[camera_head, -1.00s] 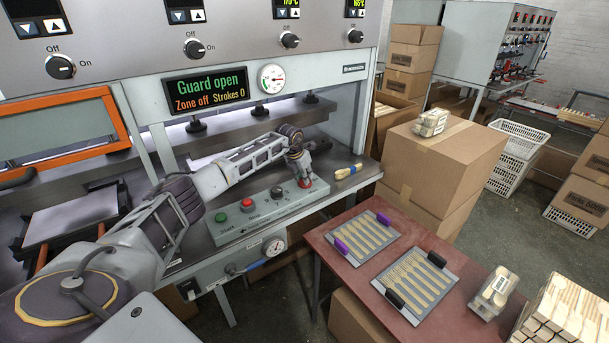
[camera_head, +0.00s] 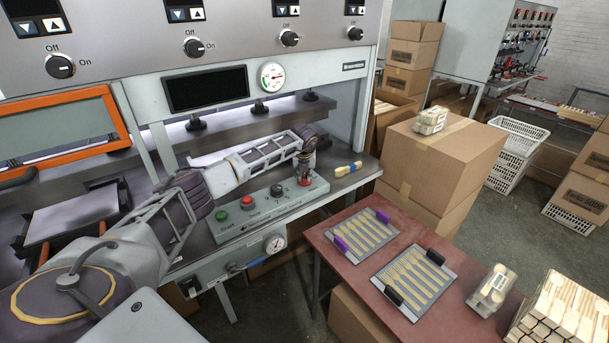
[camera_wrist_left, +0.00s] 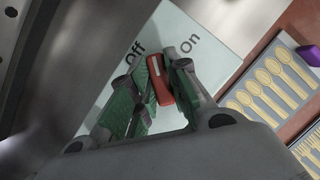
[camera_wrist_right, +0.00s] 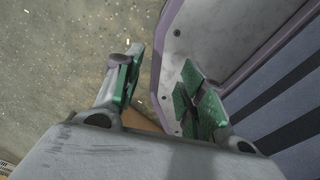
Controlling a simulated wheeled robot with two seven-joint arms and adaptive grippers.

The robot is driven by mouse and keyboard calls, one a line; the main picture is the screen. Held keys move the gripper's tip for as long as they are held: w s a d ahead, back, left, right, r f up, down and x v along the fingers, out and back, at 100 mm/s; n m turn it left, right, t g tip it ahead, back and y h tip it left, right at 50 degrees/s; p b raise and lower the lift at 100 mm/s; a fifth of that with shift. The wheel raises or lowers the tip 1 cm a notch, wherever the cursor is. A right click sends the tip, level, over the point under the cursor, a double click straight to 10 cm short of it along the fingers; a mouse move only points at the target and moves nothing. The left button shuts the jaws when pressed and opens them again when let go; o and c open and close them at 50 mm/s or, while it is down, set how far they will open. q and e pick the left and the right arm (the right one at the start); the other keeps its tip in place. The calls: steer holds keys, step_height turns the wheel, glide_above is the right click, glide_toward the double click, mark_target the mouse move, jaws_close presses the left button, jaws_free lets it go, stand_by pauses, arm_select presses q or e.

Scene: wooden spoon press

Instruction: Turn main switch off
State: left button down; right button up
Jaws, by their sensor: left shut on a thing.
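The main switch has a red handle (camera_wrist_left: 160,82) between the printed words "Off" and "on" in the left wrist view. It sits at the right end of the grey control box (camera_head: 262,218) on the press. My left gripper (camera_head: 304,180) reaches down over it, its green-padded fingers (camera_wrist_left: 158,95) shut on the red handle. In the head view the gripper mostly hides the handle. The press display (camera_head: 206,89) is dark. My right gripper (camera_wrist_right: 160,95) shows only in its own wrist view, with its fingers apart and nothing between them.
The box also carries a green button (camera_head: 221,216), a red button (camera_head: 247,202) and a black knob (camera_head: 277,190). A brush (camera_head: 347,169) lies right of the box. A red table (camera_head: 337,280) with spoon trays stands in front. Cartons (camera_head: 440,165) stand at the right.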

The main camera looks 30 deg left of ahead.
arm_select(q)
steer(key=n+y+b, duration=0.1)
steer(key=n, duration=0.2)
steer(key=shift+g, duration=0.4)
steer(key=n, duration=0.2)
steer(key=shift+n+g+y+b, duration=0.3)
steer(key=shift+g+b, duration=0.1)
steer(key=shift+n, duration=0.7)
steer(key=shift+n+g+b, duration=0.3)
steer(key=shift+b, duration=0.05)
steer(key=c, duration=1.5)
jaws_free()
steer(key=shift+o, duration=0.7)
steer(key=shift+v, duration=0.75)
steer(key=v, duration=1)
steer(key=shift+d+r, duration=0.2)
steer(key=shift+d, duration=0.15)
arm_select(e)
steer(key=d+f, duration=0.1)
steer(key=w+d+f, duration=0.1)
steer(key=d, duration=0.1)
steer(key=shift+d+f, duration=0.25)
